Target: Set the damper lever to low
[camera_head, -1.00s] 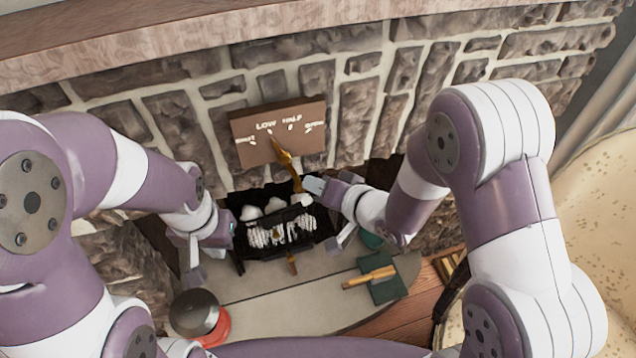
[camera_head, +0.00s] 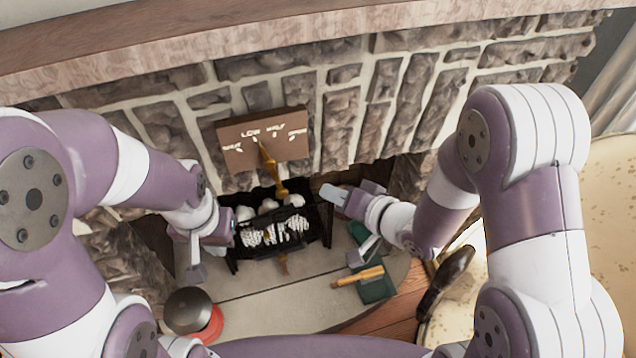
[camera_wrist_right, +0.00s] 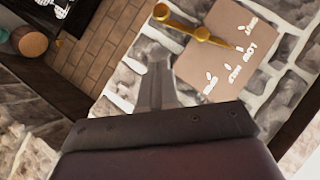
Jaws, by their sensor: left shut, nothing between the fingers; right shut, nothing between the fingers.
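The damper lever (camera_head: 272,172) is a brass bar in front of a brown plaque (camera_head: 240,155) with white labels and marks. Its upper tip points at the mark by LOW; the lever also shows in the right wrist view (camera_wrist_right: 195,32), with its tip close to the LOW label on the plaque (camera_wrist_right: 225,22). My right gripper (camera_head: 330,193) is shut and empty, to the right of the lever's lower end with a clear gap. Its closed fingers show in the right wrist view (camera_wrist_right: 158,82). My left gripper (camera_head: 243,213) is shut and empty by the left side of the fire grate.
The black grate (camera_head: 283,236) with pale logs stands below the lever. The stone wall (camera_head: 350,115) is close behind. A green item (camera_head: 375,291) with a wooden-handled tool (camera_head: 358,276) and a red-based round object (camera_head: 205,325) sit on the hearth (camera_head: 270,305).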

